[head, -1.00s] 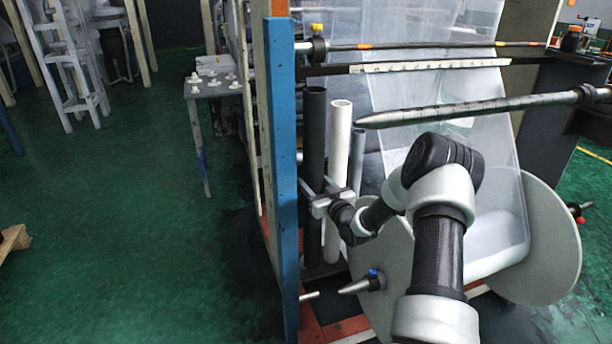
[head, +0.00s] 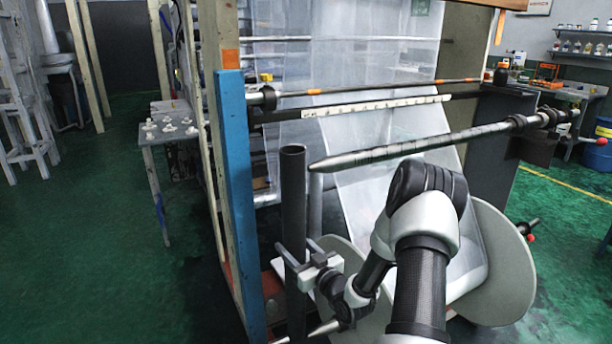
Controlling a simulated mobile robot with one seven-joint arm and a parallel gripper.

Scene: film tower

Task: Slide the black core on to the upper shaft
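The black core (head: 293,200) is a long dark tube standing upright beside the blue post. My gripper (head: 294,262) is at its lower half, with the fingers around it, and appears shut on it. The upper shaft (head: 420,146) is a grey bar with a pointed free end at the left, and it runs right to a mount on the frame. The shaft's tip is just right of the core's upper part, apart from it in the picture. The core is upright, across the shaft's direction. Its bottom end is hard to make out.
A blue post (head: 238,190) stands close left of the core. A grey tube (head: 316,200) shows behind it. A large disc (head: 505,270) and clear film (head: 385,190) lie behind my arm.

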